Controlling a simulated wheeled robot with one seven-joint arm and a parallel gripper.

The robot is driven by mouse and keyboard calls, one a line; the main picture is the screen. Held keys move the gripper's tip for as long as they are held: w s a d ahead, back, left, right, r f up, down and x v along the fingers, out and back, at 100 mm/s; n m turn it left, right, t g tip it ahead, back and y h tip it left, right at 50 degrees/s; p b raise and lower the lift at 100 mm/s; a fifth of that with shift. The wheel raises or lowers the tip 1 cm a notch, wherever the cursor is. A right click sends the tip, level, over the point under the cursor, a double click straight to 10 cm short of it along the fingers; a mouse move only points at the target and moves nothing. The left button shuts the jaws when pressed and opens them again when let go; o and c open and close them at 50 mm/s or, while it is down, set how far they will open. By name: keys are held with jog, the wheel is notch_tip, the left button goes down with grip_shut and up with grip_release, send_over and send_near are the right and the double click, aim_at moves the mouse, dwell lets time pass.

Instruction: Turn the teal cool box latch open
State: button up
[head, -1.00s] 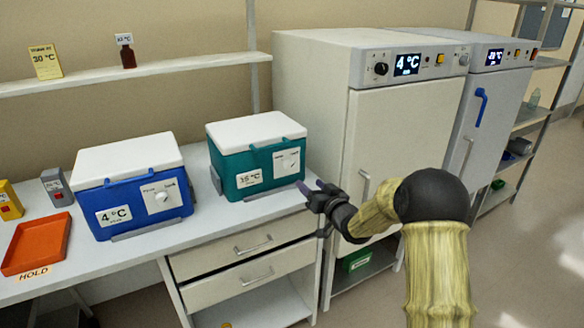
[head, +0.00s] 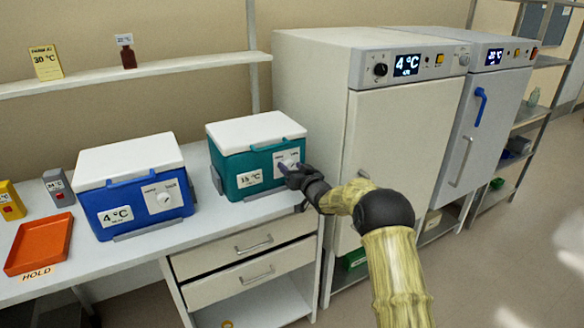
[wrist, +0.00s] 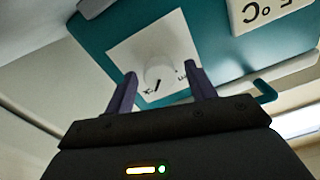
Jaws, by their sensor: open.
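The teal cool box (head: 232,170) stands on the bench with its white lid closed and a 15 °C label on its front. Its latch is a round white knob on a white plate, and it shows in the wrist view (wrist: 159,70) with a dark mark on it. My gripper (head: 285,166) is at the right part of the box's front. In the wrist view my gripper's purple fingers (wrist: 162,88) are open, one on each side of the knob. I cannot tell whether they touch it. In the head view the gripper partly hides the knob.
A blue cool box (head: 130,208) with a 4 °C label stands to the left. An orange tray (head: 14,262) marked HOLD lies at the far left. A tall white cabinet (head: 395,140) stands close on the right of the bench.

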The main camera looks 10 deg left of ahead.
jog(key=shift+w+a, duration=0.1)
jog(key=shift+w, duration=0.05)
jog(key=c, duration=1)
